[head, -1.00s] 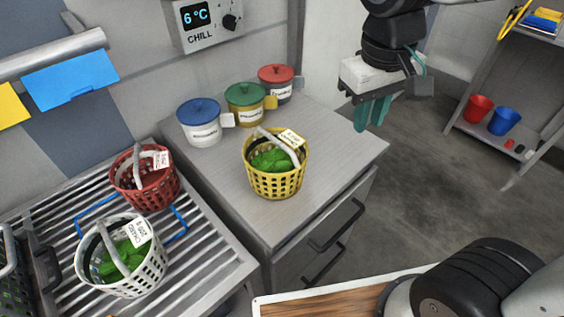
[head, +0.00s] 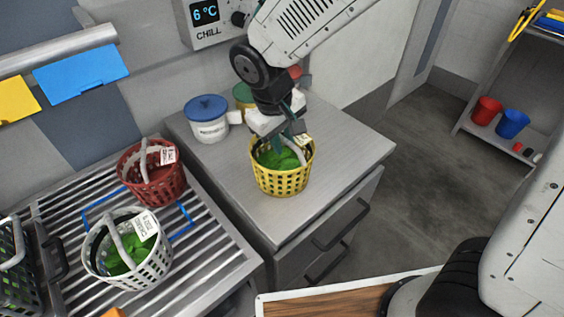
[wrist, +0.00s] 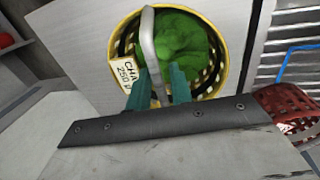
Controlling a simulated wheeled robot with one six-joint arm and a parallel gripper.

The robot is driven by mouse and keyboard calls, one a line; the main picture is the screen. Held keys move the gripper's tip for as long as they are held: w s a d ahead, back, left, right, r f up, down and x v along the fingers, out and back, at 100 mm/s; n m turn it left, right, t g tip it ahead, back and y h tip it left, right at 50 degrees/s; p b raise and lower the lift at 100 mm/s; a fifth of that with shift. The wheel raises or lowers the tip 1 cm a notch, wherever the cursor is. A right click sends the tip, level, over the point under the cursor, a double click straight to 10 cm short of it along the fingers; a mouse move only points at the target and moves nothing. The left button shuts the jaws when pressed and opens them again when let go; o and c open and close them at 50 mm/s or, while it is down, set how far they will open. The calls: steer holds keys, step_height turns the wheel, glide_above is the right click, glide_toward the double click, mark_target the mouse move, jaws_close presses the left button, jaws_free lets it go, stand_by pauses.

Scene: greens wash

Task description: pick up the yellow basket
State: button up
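The yellow basket (head: 283,181) stands upright on the grey cabinet top with green leaves in it. It also shows in the wrist view (wrist: 224,50), with its pale handle (wrist: 148,38) arched over the leaves and a white tag (wrist: 123,75) reading "CHA…" and "250 g". My gripper (head: 290,146) is at the basket from above, partly hiding its rim and handle in the head view. In the wrist view, the teal fingers of my gripper (wrist: 160,78) are apart, one on each side of the handle. Whether either finger touches it is unclear.
Lidded tubs, the blue-lidded one (head: 207,120) clearest, stand behind the basket, partly hidden by my arm. A red basket (head: 153,178) and a white basket (head: 150,268) stand on the ribbed drainer (head: 215,255) to the left. The cabinet top's right side is clear.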

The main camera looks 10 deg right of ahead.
steer(key=shift+w+d+f, duration=0.1)
steer(key=shift+d+f, duration=0.05)
steer(key=shift+f, duration=0.75)
jaws_close()
steer(key=shift+r, duration=0.2)
